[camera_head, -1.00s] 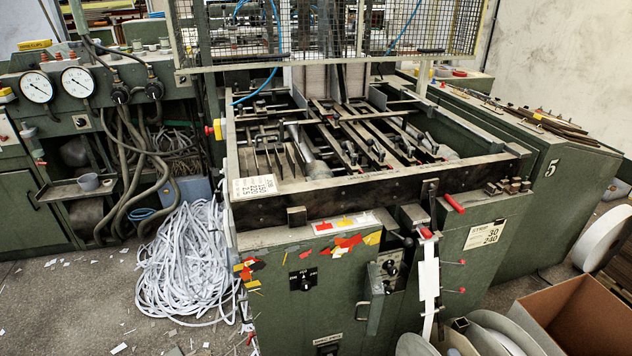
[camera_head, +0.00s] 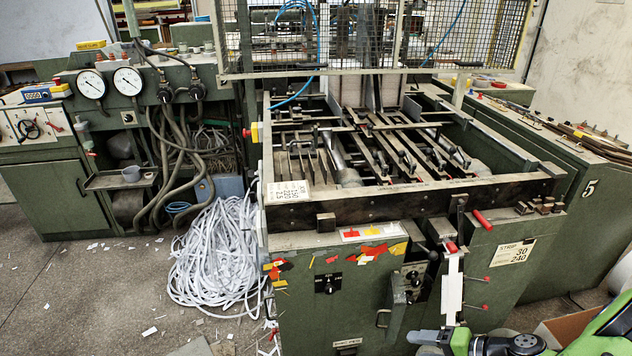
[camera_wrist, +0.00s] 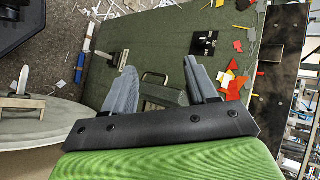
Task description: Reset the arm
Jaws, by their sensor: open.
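My gripper is at the bottom right of the head view, where a grey finger (camera_head: 428,337) and part of the green and dark arm end show low in front of the feeder machine. In the wrist view my gripper (camera_wrist: 158,78) has its two grey fingers well apart, with nothing held between them. Behind the fingers is the green front panel of the feeder machine (camera_wrist: 150,45), with a metal handle (camera_wrist: 163,80) seen between them. The feeder machine also fills the middle of the head view (camera_head: 360,290).
A pile of white strips (camera_head: 215,255) lies on the floor left of the machine. A cardboard box (camera_head: 572,325) is at the lower right, partly hidden by my arm. A control cabinet with gauges (camera_head: 45,190) stands at the left. The floor at the lower left is mostly clear, with scraps.

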